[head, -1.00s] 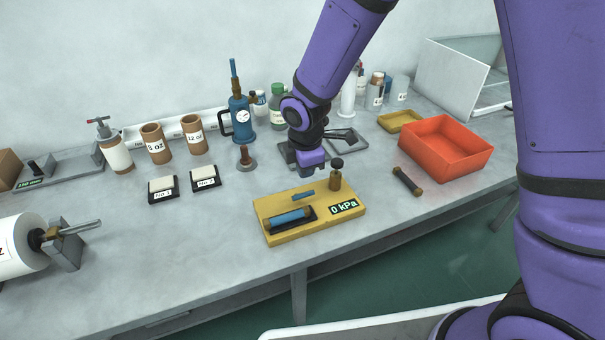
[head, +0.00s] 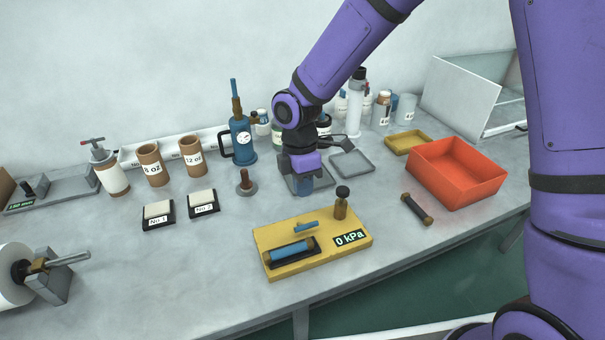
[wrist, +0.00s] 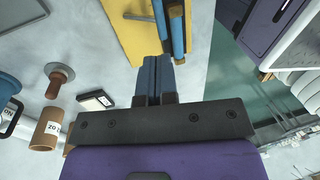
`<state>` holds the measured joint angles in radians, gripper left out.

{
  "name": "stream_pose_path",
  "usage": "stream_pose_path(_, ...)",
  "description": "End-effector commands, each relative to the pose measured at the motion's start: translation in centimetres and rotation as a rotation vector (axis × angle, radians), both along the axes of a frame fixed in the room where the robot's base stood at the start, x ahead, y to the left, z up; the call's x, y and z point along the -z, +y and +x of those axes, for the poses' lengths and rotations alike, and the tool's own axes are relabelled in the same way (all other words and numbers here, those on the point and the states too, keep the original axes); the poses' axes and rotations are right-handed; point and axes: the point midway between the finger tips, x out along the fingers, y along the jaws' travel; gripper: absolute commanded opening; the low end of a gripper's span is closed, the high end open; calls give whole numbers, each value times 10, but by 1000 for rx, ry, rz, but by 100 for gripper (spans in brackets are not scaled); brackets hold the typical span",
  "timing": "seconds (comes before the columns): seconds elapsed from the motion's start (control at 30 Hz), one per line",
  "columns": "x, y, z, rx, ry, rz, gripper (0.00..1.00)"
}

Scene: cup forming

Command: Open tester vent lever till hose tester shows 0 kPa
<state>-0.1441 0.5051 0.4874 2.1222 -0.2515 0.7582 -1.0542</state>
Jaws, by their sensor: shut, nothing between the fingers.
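The hose tester is a yellow board (head: 285,235) on the front of the bench. Its display (head: 350,238) reads 0 kPa. A blue vent lever (head: 306,227) stands above the board, near its middle. A blue hose (head: 291,251) with brown ends lies in a dark cradle at the front left of the board. A brown post with a dark knob (head: 341,203) stands at the back right. My gripper (head: 303,187) is behind the tester, apart from the lever. In the wrist view its blue fingers (wrist: 157,72) are together and empty, with the yellow board (wrist: 135,35) beyond them.
An orange bin (head: 455,172) and a loose dark rod with brown ends (head: 417,210) are to the right. Two labelled pads (head: 158,214), brown cups (head: 152,165) and a blue pump (head: 240,140) stand left and behind. Bench is clear left of the tester.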

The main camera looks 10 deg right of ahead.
Motion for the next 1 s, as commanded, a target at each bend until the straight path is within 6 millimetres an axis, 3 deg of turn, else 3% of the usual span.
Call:
stream_pose_path(0.2,42,-2,-8,-1,4,-2,0)
stream_pose_path(0.5,78,-4,-14,0,0,0,0)
stream_pose_path(1.0,85,-5,-15,1,-2,1,0)
